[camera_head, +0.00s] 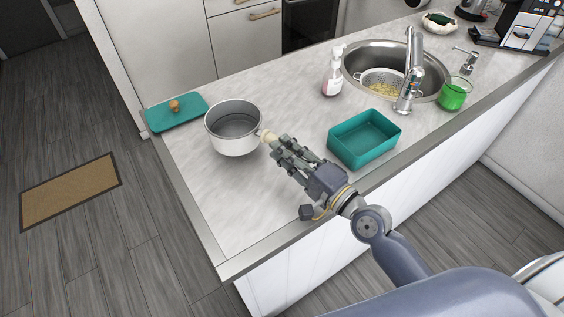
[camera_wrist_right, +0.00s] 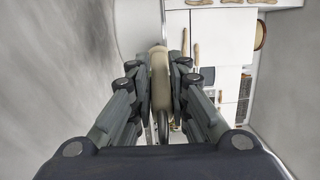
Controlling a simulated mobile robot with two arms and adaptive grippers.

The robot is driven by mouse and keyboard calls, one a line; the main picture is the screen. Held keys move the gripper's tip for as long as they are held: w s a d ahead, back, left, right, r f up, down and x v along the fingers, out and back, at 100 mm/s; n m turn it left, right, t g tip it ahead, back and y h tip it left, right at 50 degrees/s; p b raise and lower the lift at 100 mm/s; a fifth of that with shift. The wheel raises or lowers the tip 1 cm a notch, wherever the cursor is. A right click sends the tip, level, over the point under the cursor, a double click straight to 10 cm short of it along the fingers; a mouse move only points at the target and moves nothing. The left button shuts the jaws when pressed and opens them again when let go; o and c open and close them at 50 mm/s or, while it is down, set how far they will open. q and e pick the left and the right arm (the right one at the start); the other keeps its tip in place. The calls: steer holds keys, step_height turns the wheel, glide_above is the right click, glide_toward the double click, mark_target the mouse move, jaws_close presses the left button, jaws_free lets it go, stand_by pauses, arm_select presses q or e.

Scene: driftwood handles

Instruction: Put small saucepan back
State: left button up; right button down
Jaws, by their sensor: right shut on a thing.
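The small saucepan (camera_head: 232,140) is white outside with a grey inside, and it looks empty. It is upright at the left part of the counter in the head view; I cannot tell whether its base touches the counter. Its short pale wooden handle (camera_head: 265,136) points right, toward my right gripper (camera_head: 272,142). My right gripper is shut on this handle. In the right wrist view the handle (camera_wrist_right: 159,75) sits between the two fingers, and part of the white pan wall shows beyond it. My left gripper is not in view.
A teal lid with a wooden knob (camera_head: 190,118) lies left of the pan. A teal open box (camera_head: 344,158) stands to the right. Behind are a soap bottle (camera_head: 332,78), the sink with a colander (camera_head: 378,91), a tap (camera_head: 408,85) and a green glass (camera_head: 453,97). The front-left counter (camera_head: 220,205) is clear.

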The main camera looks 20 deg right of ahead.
step_height(320, 180, down, 3)
steer(key=shift+f+b, duration=0.15)
steer(key=shift+b, duration=0.6)
steer(key=shift+f, duration=0.15)
steer(key=shift+f, duration=0.1)
steer(key=c, duration=1.5)
jaws_free()
steer(key=shift+f, duration=0.1)
